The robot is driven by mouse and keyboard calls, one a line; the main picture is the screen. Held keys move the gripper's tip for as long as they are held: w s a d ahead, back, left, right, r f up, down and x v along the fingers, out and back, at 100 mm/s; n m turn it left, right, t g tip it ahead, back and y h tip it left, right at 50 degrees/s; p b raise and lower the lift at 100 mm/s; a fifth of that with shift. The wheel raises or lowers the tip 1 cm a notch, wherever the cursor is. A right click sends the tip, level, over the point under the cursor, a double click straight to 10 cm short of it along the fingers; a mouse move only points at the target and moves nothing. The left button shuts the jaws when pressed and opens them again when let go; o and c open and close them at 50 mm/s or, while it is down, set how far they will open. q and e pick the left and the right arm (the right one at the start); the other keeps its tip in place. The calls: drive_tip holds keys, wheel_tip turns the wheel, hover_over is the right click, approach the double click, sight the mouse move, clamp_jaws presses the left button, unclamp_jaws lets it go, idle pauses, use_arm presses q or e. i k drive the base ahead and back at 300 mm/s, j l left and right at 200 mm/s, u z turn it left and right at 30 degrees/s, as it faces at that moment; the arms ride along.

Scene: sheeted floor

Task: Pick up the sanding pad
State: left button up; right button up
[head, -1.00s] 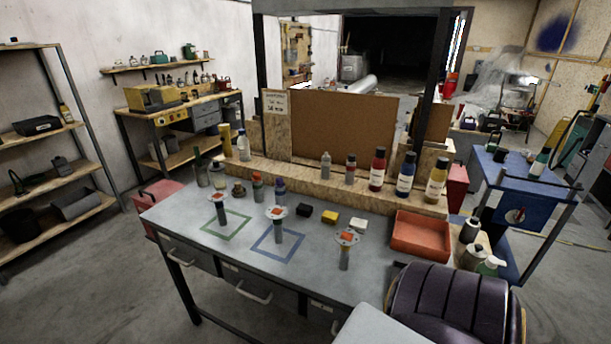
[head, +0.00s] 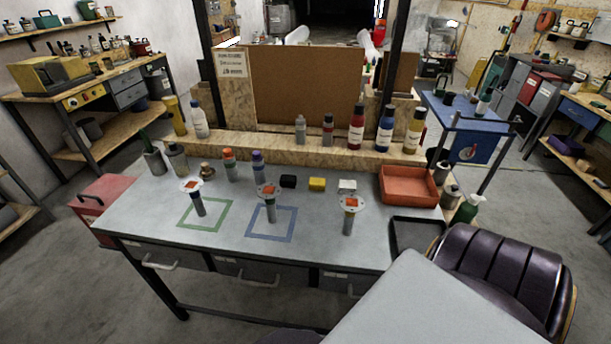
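A metal-topped workbench (head: 150,215) stands ahead. Three small blocks lie in a row toward its back: a black block (head: 288,181), a yellow block (head: 317,184) and a white block (head: 347,186). Three upright cylinders with pale round discs and orange squares on top stand nearer: left (head: 198,206), middle (head: 270,213) and right (head: 348,225). I cannot tell for sure which of these is the sanding pad. Neither of my grippers is in view.
A green square outline (head: 184,217) and a blue one (head: 291,225) mark the benchtop. A red tray (head: 408,199) sits at its right, with a black tray (head: 440,222) in front. Bottles line the back ledge (head: 250,145). A dark purple chair (head: 520,275) is at front right.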

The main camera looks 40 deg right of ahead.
sight(286, 181)
drive_tip(key=i+j+z, duration=0.2)
drive_tip(key=z, duration=0.25)
drive_tip(key=i+j+z, duration=0.15)
drive_tip(key=j+z, duration=0.3)
drive_tip(key=i+j+z, duration=0.1)
drive_tip(key=j+z, duration=0.15)
drive_tip(key=i+j+z, duration=0.2)
drive_tip(key=j, duration=0.2)
drive_tip(key=j+z, duration=0.25)
drive_tip(key=j, duration=0.1)
